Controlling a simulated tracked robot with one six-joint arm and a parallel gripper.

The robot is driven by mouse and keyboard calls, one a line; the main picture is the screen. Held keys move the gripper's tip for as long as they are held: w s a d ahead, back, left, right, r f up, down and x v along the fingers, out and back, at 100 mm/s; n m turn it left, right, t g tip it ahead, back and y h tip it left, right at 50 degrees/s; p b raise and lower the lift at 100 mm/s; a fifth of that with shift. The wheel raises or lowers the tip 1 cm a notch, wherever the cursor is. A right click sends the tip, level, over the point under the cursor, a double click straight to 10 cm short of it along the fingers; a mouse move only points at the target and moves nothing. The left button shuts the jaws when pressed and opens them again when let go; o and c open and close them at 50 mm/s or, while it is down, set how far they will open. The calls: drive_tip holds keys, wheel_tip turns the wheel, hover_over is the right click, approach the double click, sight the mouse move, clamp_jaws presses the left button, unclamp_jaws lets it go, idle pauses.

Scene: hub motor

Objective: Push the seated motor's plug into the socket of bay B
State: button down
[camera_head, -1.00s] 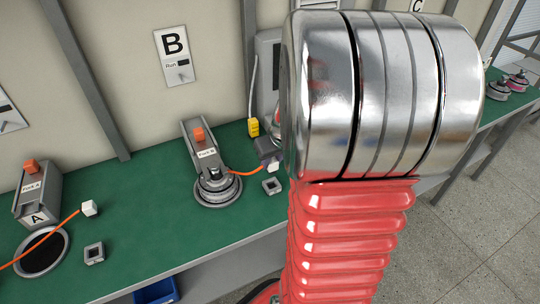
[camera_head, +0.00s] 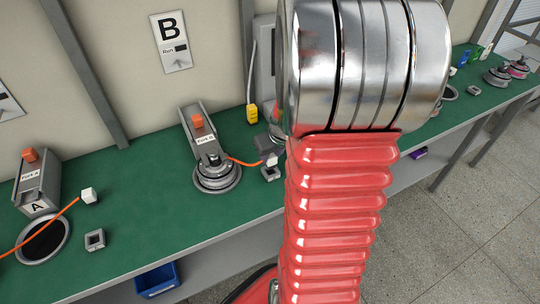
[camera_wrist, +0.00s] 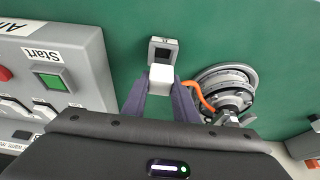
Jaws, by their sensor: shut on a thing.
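The motor (camera_head: 216,178), a silver disc, sits in the bay below the B sign. It also shows right of my fingers in the wrist view (camera_wrist: 228,90). An orange cable (camera_wrist: 200,98) runs from it to the white plug (camera_wrist: 161,73). My gripper (camera_wrist: 161,84) is shut on the plug, one dark finger on each side. The plug shows in the head view (camera_head: 271,160), just above the small square grey socket (camera_head: 270,174). In the wrist view the socket (camera_wrist: 162,50) lies just beyond the plug. I cannot tell whether they touch.
A grey control panel (camera_wrist: 88,50) with a green Start button stands left in the wrist view. Bay A (camera_head: 42,238), with its own socket (camera_head: 94,240) and white plug (camera_head: 88,195), is at the left. Bare green bench (camera_head: 140,205) lies between the bays.

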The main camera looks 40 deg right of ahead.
sight(270, 164)
drive_tip(key=shift+f, duration=0.1)
drive_tip(key=shift+f, duration=0.45)
drive_tip(key=shift+f, duration=0.15)
drive_tip(key=shift+f, duration=0.25)
drive_tip(key=shift+f, duration=0.8)
idle(4.4)
drive_tip(key=c, duration=1.3)
unclamp_jaws()
drive_tip(key=shift+a, duration=0.1)
drive_tip(key=shift+c, duration=0.2)
